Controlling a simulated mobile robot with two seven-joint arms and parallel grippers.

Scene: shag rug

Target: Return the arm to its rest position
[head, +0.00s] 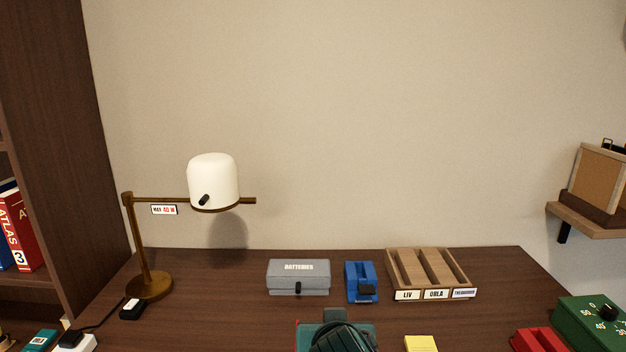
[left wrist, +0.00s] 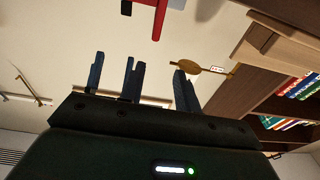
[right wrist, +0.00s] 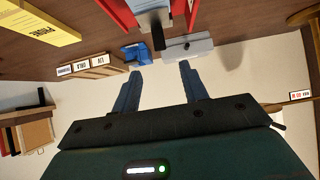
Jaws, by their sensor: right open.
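My right gripper (right wrist: 158,82) is open in the right wrist view, with nothing between its two dark blue fingers. It points towards the desk, with the grey BATTERIES box (right wrist: 187,47) and the blue holder (right wrist: 138,54) beyond its tips. My left gripper (left wrist: 157,82) shows in the left wrist view with its fingers apart and nothing seen between them. In the head view a dark green arm part of mine is at the bottom middle; its fingertips are hidden there.
A bookcase (head: 60,130) stands left.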

